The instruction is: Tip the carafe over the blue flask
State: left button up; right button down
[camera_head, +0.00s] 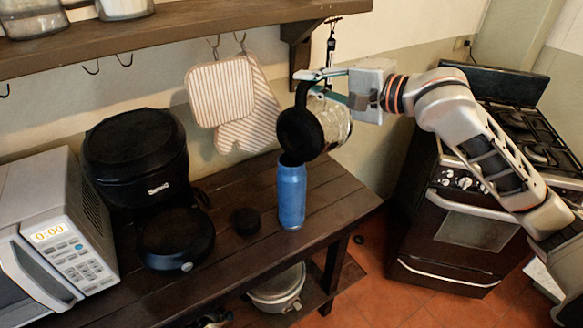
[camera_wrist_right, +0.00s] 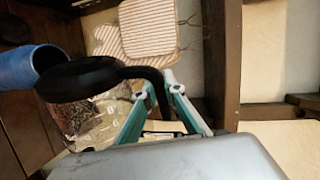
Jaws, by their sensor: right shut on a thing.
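The carafe (camera_head: 338,122) is a glass jug with a black lid and black handle. It is tilted well over in the air, its lid end facing down and left, just above the blue flask (camera_head: 291,196). The flask stands upright on the dark wooden table. My right gripper (camera_head: 318,82) is shut on the carafe's handle. In the right wrist view the carafe's glass body (camera_wrist_right: 95,118) has dark stuff in it, and the flask (camera_wrist_right: 14,68) shows at the left edge. The flask's mouth is partly hidden behind the lid. My left gripper is not in view.
A black coffee maker (camera_head: 135,165) and a microwave (camera_head: 60,240) stand left on the table (camera_head: 225,265). A small black cap (camera_head: 246,221) lies left of the flask. Pot holders (camera_head: 221,92) hang behind, under the shelf (camera_head: 170,35). A stove (camera_head: 465,215) stands right.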

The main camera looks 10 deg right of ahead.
jog(key=shift+r, duration=0.15)
jog(key=shift+s+a, duration=0.15)
jog(key=shift+s, duration=0.05)
jog(key=shift+w, duration=0.1)
dwell(0.4)
